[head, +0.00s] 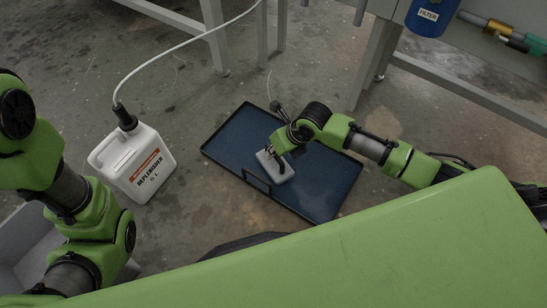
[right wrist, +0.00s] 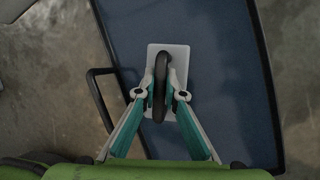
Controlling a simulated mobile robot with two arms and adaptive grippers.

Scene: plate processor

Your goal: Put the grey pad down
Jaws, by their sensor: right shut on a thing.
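The grey pad (head: 284,174) is a small light rectangle with a dark handle on top. In the head view it is over the blue tray (head: 325,182), near the tray's middle. My right gripper (head: 277,153) reaches down from the right and is shut on the pad's handle. In the right wrist view the two fingertips (right wrist: 160,94) close on the black handle, with the pad (right wrist: 178,53) beneath it. I cannot tell whether the pad touches the tray floor. My left arm shows at the left, but its gripper is not in view.
The tray has a dark rim and a black loop handle (head: 257,181) on its near side. A white replenisher jug (head: 134,163) with a hose stands left of the tray. Metal table legs (head: 372,65) stand behind. A blue filter housing (head: 431,14) is at top right.

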